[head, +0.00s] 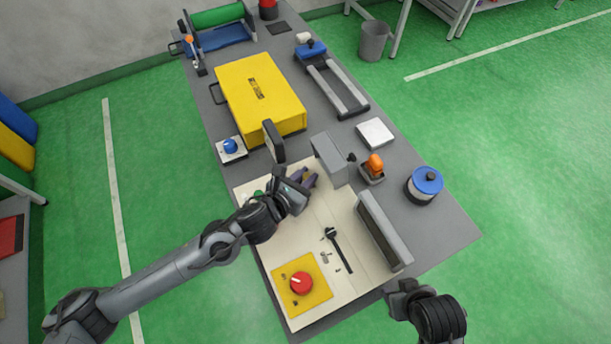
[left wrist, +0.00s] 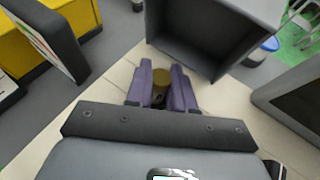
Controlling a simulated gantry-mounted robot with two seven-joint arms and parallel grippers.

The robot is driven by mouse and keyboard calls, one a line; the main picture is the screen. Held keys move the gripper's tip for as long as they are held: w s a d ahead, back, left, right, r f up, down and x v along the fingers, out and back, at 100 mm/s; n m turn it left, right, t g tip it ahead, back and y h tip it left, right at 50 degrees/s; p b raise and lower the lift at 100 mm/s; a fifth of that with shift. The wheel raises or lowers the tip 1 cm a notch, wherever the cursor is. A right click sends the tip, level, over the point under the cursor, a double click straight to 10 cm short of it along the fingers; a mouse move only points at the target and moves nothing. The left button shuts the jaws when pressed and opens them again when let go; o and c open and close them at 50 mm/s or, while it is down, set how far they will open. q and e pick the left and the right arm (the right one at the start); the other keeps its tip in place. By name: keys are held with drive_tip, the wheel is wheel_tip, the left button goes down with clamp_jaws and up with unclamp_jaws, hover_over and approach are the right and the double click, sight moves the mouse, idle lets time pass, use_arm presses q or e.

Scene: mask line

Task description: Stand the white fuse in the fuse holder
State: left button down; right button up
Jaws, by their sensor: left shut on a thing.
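My left gripper (head: 307,178) is low over the cream mat, between the dark upright panel and the grey open box. In the left wrist view its purple fingers (left wrist: 161,88) are shut on a short brass-brown cylinder (left wrist: 161,77), seen nearly end-on. No white shows on it, so I cannot tell for sure that it is the white fuse. I cannot clearly pick out the fuse holder. My right gripper (head: 402,290) is at the table's front right edge, dark and partly hidden, its jaws unclear.
Close obstacles are the grey open box (head: 329,160), the dark upright panel (head: 273,141) and a grey tilted panel (head: 383,230). A yellow plate with a red knob (head: 301,283) and a black tool (head: 339,248) lie nearer. A yellow case (head: 258,95) stands behind.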

sight(304, 180)
use_arm(q)
drive_tip(key=shift+f, duration=0.15)
drive_tip(key=c, duration=1.3)
unclamp_jaws()
drive_tip(key=shift+o, duration=0.2)
drive_tip(key=shift+p+v, duration=0.3)
drive_tip(key=shift+v, duration=0.65)
drive_tip(key=shift+p+v, duration=0.45)
drive_tip(key=shift+v, duration=1.15)
drive_tip(key=shift+p+v, duration=0.4)
drive_tip(key=shift+v, duration=2.5)
